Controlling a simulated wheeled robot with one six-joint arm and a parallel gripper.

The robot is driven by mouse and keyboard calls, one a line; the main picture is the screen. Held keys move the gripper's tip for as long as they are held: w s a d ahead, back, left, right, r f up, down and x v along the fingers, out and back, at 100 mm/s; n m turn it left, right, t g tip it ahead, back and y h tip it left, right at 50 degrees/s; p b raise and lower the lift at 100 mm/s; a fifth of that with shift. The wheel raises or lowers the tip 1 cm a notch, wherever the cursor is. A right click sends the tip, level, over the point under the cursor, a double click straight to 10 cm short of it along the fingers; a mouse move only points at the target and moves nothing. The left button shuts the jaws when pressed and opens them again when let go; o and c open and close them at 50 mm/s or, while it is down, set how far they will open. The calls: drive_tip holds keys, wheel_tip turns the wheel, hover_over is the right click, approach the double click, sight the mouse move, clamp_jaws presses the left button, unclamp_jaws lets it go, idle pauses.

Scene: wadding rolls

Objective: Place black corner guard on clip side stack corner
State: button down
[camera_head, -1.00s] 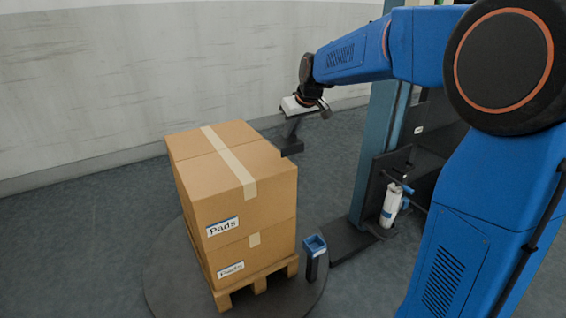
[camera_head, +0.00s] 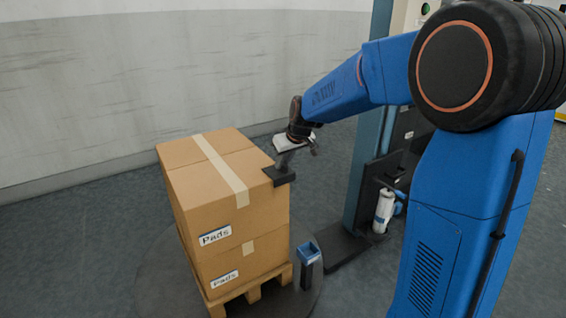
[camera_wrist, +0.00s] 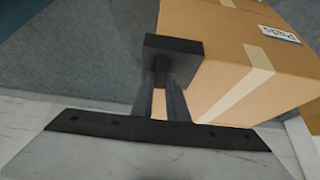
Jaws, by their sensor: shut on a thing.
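A black corner guard (camera_head: 279,176) is at the right top corner of the carton stack (camera_head: 205,185) in the head view, overlapping the top edge there. I cannot tell whether it rests fully on the cardboard. My gripper (camera_head: 285,160) is shut on the guard from above. In the wrist view, the guard (camera_wrist: 174,45) is a dark block between and beyond the fingertips (camera_wrist: 162,75), with the cartons (camera_wrist: 225,60) right beside and behind it. The guard's underside is hidden.
The stack stands on a wooden pallet (camera_head: 250,294) on a round turntable (camera_head: 165,280). A blue open-topped holder on a post (camera_head: 307,253) stands at the stack's right. A film roll (camera_head: 384,210) hangs by the mast (camera_head: 371,130) further right. Floor to the left is clear.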

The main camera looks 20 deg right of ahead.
drive_tip(key=c, duration=1.7)
unclamp_jaws()
drive_tip(key=shift+f, duration=0.15)
drive_tip(key=shift+c, duration=0.2)
drive_tip(key=v, duration=1.2)
drive_tip(key=s+d+f+m, duration=0.1)
drive_tip(key=s+f, duration=0.2)
drive_tip(key=s, duration=0.9)
drive_tip(key=s+d+f+m+h, duration=0.1)
drive_tip(key=s+d+f, duration=0.1)
drive_tip(key=s, duration=1.1)
drive_tip(key=s+d+f+m+g, duration=0.1)
drive_tip(key=s+d+f, duration=0.1)
drive_tip(key=s, duration=1)
drive_tip(key=shift+s+f+m+h, duration=0.3)
drive_tip(key=shift+f+h, duration=0.1)
drive_tip(key=shift+f, duration=0.45)
drive_tip(key=shift+d, duration=0.1)
